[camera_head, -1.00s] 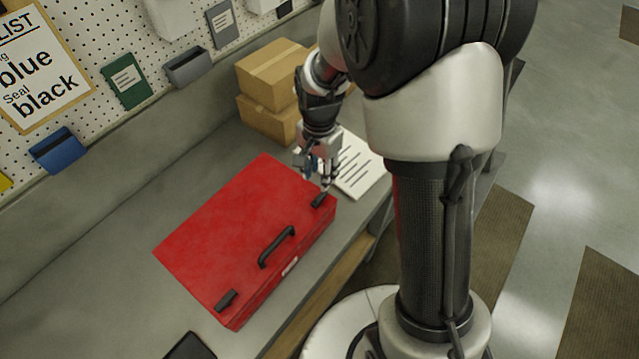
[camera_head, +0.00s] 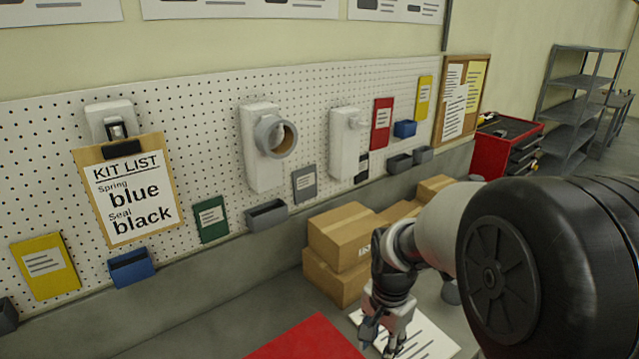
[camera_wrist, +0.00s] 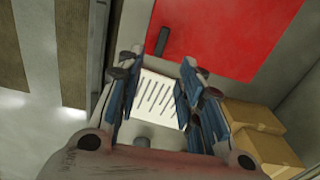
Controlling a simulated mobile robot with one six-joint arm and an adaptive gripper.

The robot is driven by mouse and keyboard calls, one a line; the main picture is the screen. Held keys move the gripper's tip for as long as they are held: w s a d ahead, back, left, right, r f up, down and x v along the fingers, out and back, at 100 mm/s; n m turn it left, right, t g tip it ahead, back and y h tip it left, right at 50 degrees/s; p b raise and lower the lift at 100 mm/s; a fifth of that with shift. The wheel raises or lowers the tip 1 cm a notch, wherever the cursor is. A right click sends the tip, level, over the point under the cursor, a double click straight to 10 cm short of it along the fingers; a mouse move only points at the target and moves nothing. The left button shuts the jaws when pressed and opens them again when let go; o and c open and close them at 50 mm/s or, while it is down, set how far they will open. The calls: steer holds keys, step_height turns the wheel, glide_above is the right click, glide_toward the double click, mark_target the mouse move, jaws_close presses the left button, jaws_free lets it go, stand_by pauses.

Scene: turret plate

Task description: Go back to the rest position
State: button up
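Cardboard boxes (camera_head: 345,236) stand on the bench behind my gripper. A pegboard (camera_head: 215,130) behind the bench carries the kit list (camera_head: 130,195), reading spring blue, seal black, plus bins and booklets. A red tool cabinet (camera_head: 492,152) and grey shelving (camera_head: 580,105) stand farther right.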

steer(key=s+n+t+b, duration=0.4)
steer(key=s+n+b, duration=0.6)
steer(key=s, duration=1)
steer(key=shift+s+d+b, duration=0.15)
steer(key=shift+b, duration=1.55)
